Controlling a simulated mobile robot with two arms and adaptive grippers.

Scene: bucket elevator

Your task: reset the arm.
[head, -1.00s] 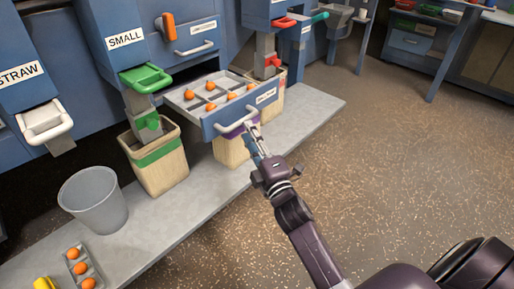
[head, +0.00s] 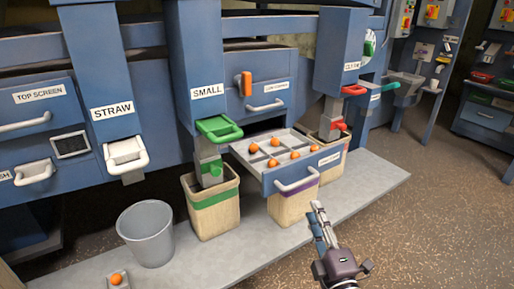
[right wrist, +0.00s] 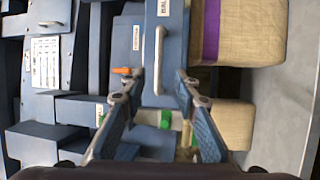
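My right gripper (head: 318,212) is in front of the open drawer (head: 322,162) and below its white handle (head: 298,181) in the head view. In the right wrist view its two fingers (right wrist: 155,82) stand well apart with nothing held between them. The drawer handle (right wrist: 159,58) shows just beyond the fingertips, apart from them. The drawer is pulled out and holds several orange balls (head: 274,162) in its compartments. My left gripper is not in view.
Wooden buckets with green (head: 212,203) and purple (head: 292,206) bands stand under the machine. A grey bin (head: 147,236) stands on the pale platform (head: 240,258). An orange ball (head: 116,279) lies at the bottom left. Open floor (head: 430,225) lies to the right.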

